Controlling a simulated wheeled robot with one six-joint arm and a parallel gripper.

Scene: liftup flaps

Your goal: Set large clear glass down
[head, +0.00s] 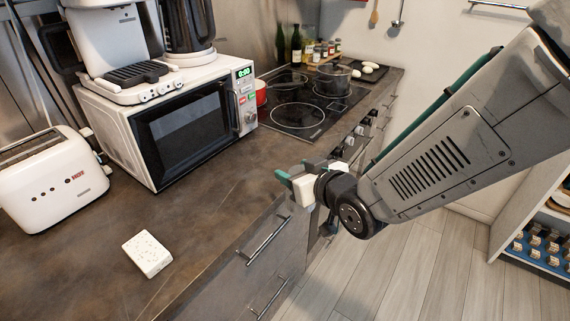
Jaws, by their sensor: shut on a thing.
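My gripper (284,178), with pale and teal fingers, is over the front edge of the brown counter (215,190), right of the microwave. It is shut on what I take to be the large clear glass. The glass's outline cannot be made out at the fingers, so its tilt and its height above the counter cannot be told. No other clear glass shows on the counter.
A toaster (50,180) and a small white block (147,254) are at left. The stove (300,112) holds a pot (333,80). Counter before the microwave is clear.

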